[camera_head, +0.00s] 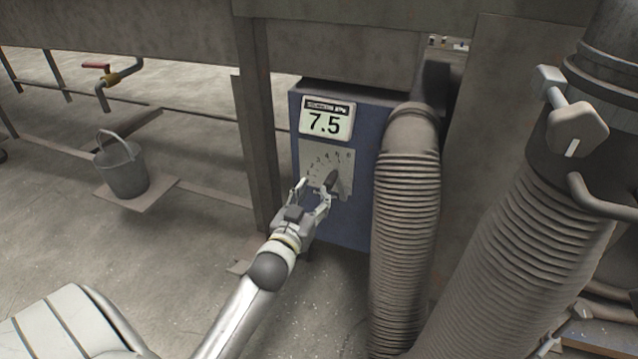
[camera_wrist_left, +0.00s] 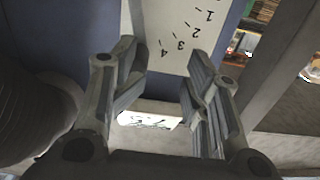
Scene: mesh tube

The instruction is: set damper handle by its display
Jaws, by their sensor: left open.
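A blue cabinet (camera_head: 350,232) carries a display (camera_head: 326,119) that reads 7.5. Below it is a pale dial plate (camera_head: 318,156) with a numbered scale, and a dark handle (camera_head: 331,180) stands out from it. My left gripper (camera_head: 314,192) is open in front of the dial, its fingers close to the handle; I cannot tell whether they touch it. In the left wrist view, the open left gripper (camera_wrist_left: 163,85) has its fingers apart below the upside-down numbers on the dial plate (camera_wrist_left: 178,20). The handle is not clear there. My right gripper is not in view.
A ribbed hose (camera_head: 405,220) runs down just right of the dial, and a thicker hose (camera_head: 520,240) stands farther right. A steel post (camera_head: 257,130) rises left of the cabinet. A bucket (camera_head: 122,168) and a red-handled tap (camera_head: 97,67) are far left. The floor between is open.

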